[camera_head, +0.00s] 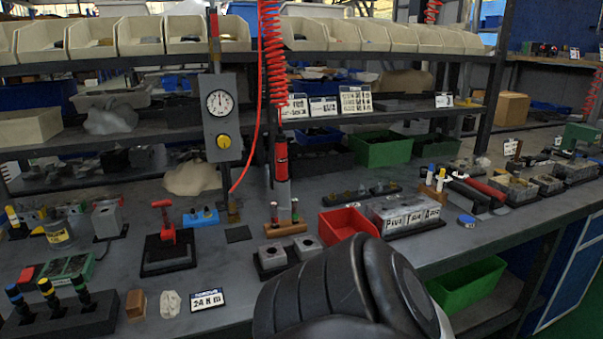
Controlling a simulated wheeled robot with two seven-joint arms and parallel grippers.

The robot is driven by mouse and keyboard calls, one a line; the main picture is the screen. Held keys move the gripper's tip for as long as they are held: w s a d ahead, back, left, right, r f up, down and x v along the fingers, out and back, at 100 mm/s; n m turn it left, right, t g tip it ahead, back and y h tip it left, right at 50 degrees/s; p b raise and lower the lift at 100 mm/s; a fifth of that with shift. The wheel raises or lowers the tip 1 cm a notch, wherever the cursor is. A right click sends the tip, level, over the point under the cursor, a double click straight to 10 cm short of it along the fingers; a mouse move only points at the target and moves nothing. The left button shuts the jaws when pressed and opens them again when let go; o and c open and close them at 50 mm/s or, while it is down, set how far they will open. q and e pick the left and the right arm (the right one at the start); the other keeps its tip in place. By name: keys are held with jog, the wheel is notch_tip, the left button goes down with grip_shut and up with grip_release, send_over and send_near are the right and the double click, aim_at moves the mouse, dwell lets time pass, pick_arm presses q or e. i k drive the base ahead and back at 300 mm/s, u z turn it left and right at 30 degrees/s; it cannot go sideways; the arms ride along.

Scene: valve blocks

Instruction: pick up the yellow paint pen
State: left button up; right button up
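I cannot tell for certain which item is the yellow paint pen. A yellow-topped marker (440,179) stands upright beside a white marker (430,173) at the right middle of the bench. A dark, pen-like tool with a yellow top (46,287) stands in a black holder (62,323) at the front left, between a blue-topped one (14,296) and a green-topped one (79,286). Another yellow-topped item (12,215) is at the far left. Neither gripper is in view; only a black link of my own arm shows at the bottom centre.
A red tray (343,229) and a labelled grey box (405,211) stand on the grey bench. A red driver (281,161) hangs below a red coiled hose. A red-handled fixture (167,235) and a "24 N" sign (207,299) are left of my arm. Shelves with bins line the back.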

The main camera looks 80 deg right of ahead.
aim_at(442, 176)
jog(key=z, duration=2.75)
